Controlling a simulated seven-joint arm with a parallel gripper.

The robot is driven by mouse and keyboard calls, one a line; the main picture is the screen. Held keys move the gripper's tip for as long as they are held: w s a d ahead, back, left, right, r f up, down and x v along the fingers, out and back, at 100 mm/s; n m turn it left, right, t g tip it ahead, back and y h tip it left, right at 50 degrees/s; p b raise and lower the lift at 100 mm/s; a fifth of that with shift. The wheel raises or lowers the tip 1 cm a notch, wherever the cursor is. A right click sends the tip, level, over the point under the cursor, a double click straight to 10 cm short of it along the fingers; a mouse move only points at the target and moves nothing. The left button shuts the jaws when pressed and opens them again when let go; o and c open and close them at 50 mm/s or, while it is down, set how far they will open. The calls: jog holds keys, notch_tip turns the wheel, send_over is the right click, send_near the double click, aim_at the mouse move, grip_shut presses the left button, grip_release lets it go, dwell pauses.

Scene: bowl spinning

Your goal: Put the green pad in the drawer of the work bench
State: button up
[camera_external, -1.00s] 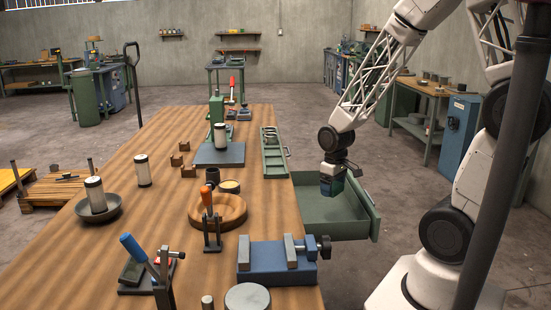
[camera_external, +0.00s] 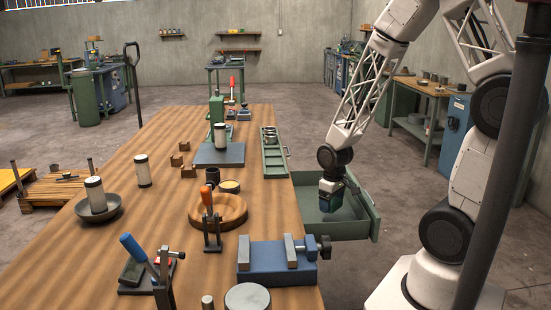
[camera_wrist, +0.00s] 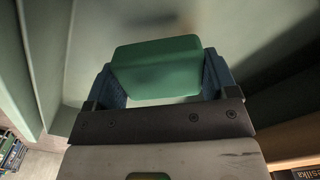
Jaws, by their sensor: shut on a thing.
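The green pad (camera_wrist: 156,68) is held between the two blue fingers of my gripper (camera_wrist: 160,85) in the wrist view. In the external view my gripper (camera_external: 327,205) points down inside the open drawer (camera_external: 365,225) at the right side of the work bench (camera_external: 150,225). The pad is mostly hidden by my gripper in that view. The pale drawer floor (camera_wrist: 235,30) lies beyond the pad in the wrist view. I cannot tell whether the pad touches it.
A blue vise (camera_external: 275,262) stands on the bench just in front of the drawer. A green tray (camera_external: 272,160) lies at the bench edge behind it. A wooden bowl (camera_external: 235,210) and toggle clamps stand farther left. The drawer looks otherwise empty.

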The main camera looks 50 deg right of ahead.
aim_at(330, 218)
jog(key=shift+f, duration=1.85)
jog(key=shift+f, duration=0.15)
jog(key=o, duration=0.8)
jog(key=shift+r, duration=6.15)
jog(key=shift+r, duration=0.1)
